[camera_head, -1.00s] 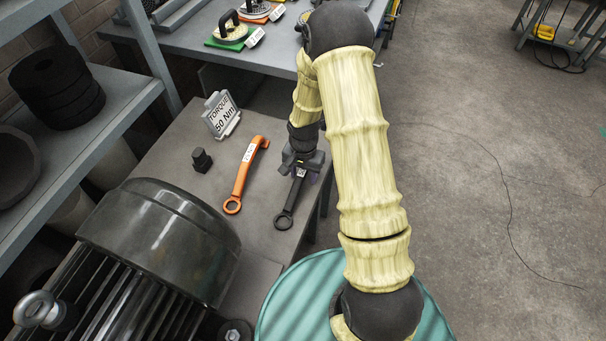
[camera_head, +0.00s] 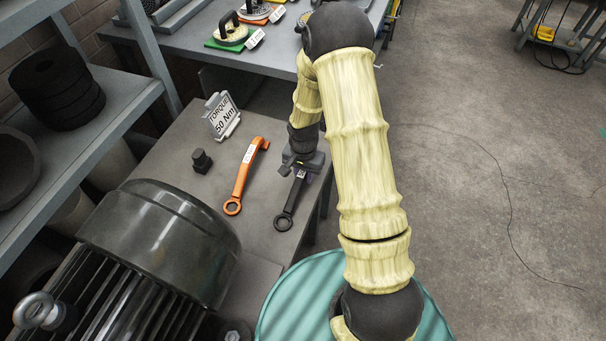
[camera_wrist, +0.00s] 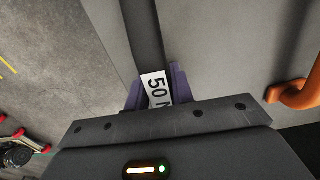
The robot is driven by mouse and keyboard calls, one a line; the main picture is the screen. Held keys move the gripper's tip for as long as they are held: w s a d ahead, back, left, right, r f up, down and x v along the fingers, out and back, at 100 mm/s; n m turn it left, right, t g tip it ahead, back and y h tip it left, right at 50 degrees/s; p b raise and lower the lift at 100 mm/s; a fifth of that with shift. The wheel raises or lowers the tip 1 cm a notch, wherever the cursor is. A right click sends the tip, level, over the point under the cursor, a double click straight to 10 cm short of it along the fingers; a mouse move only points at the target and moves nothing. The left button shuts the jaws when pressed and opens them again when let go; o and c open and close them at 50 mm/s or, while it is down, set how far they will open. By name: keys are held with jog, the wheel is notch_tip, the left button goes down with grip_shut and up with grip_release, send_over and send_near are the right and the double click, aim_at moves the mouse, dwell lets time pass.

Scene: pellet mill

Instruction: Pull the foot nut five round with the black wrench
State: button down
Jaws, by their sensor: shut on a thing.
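The black wrench (camera_head: 289,205) lies on the grey table, its ring end toward the motor. My gripper (camera_head: 301,172) is shut on its handle from above; my fingers hide part of the handle. In the wrist view my gripper (camera_wrist: 157,92) has its two purple fingers on either side of the black wrench (camera_wrist: 146,38), over a white label reading "50". A foot nut (camera_head: 233,334) shows at the bottom edge beside the motor, partly cut off. I cannot tell whether it is nut five.
An orange wrench (camera_head: 243,180) lies just left of the black one. A black block (camera_head: 202,161) and a "TORQUE 50 Nm" sign (camera_head: 221,117) stand on the table (camera_head: 180,140). The large dark motor (camera_head: 160,240) fills the lower left. Floor is open at right.

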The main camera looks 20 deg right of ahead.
jog(key=shift+r, duration=0.2)
jog(key=shift+r+p, duration=1.15)
jog(key=shift+r, duration=0.25)
jog(key=shift+r+p, duration=1.45)
jog(key=shift+r, duration=0.5)
jog(key=c, duration=1.8)
grip_release()
grip_shut()
